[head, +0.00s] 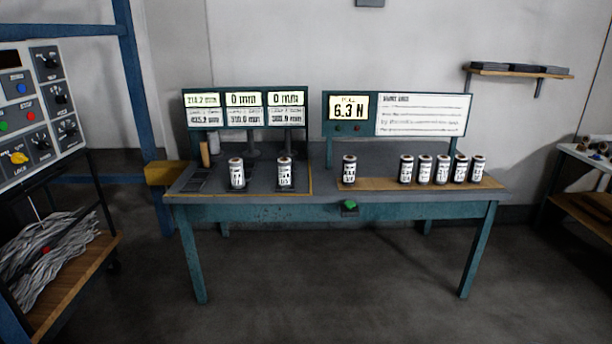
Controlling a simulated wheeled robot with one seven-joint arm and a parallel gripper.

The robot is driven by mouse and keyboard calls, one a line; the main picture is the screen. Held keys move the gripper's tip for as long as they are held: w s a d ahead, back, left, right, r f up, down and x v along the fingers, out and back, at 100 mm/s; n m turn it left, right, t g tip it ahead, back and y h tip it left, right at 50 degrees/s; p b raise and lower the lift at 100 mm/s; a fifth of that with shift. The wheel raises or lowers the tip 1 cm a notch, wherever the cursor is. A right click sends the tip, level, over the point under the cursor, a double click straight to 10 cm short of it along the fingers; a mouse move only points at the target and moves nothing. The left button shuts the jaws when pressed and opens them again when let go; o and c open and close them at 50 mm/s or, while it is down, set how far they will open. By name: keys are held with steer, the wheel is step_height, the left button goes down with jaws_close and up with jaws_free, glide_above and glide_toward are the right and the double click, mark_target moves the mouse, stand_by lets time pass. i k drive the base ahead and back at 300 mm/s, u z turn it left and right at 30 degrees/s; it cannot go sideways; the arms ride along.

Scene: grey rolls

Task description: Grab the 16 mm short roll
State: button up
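Several short rolls with white labels and dark ends stand upright on a teal-framed table. One roll (236,174) and another roll (285,173) stand on the left dark plate. A third roll (349,171) stands at the left end of a wooden strip (378,185). A row of several more rolls (425,170) stands on that strip to the right. The label print is too small to read for certain, so I cannot tell which is the 16 mm roll. My gripper is not in view.
Display panels stand behind the rolls, left (245,108) and right (398,114); the right one reads 6.3 N. A green button (349,206) sits on the table's front edge. A control cabinet (38,110) stands at left. The floor before the table is clear.

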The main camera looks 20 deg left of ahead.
mark_target(235, 164)
steer(key=z, duration=0.5)
steer(key=k, duration=0.75)
steer(key=z, duration=0.2)
steer(key=i, duration=2)
steer(key=u, duration=1.35)
steer(key=i, duration=1.95)
steer(key=u, duration=2.3)
steer(key=i, duration=1.25)
steer(key=u, duration=1.15)
steer(key=i, duration=0.4)
